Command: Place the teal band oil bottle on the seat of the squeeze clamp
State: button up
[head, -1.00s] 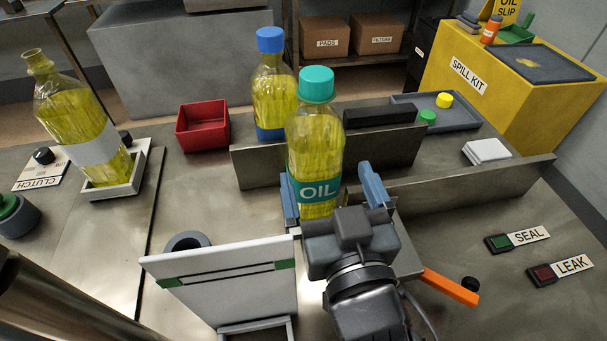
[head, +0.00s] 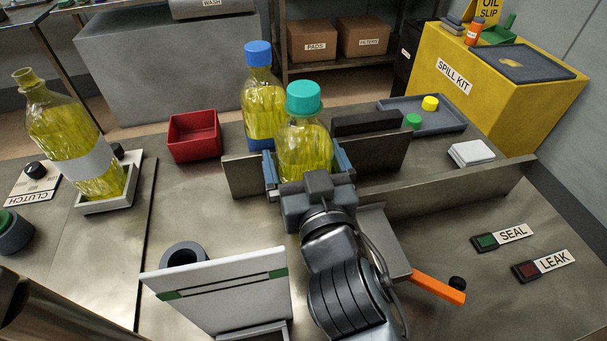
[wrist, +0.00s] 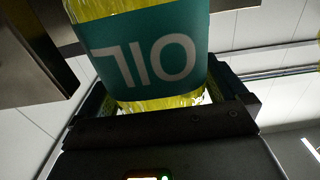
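The teal band oil bottle (head: 304,146) stands upright with a teal cap, close to a metal divider wall; my gripper hides its lower part in the head view. My gripper (head: 307,176) has its blue fingers on either side of the bottle. In the wrist view, the bottle's teal OIL band (wrist: 145,50) fills the space between the fingers (wrist: 160,103), with a thin light gap at the right. A grey metal piece (head: 384,243) with an orange handle (head: 438,286) lies right of my wrist; I cannot tell for sure that it is the squeeze clamp.
A blue-capped bottle (head: 260,105) stands just behind. Metal divider walls (head: 460,187) run to the right. A white panel (head: 225,290) with green marks and a grey ring (head: 184,254) stand in front left. A red bin (head: 194,137) and a tilted bottle (head: 75,145) are left.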

jog(key=c, duration=1.4)
jog(key=shift+r, duration=0.25)
jog(key=shift+c, duration=1.2)
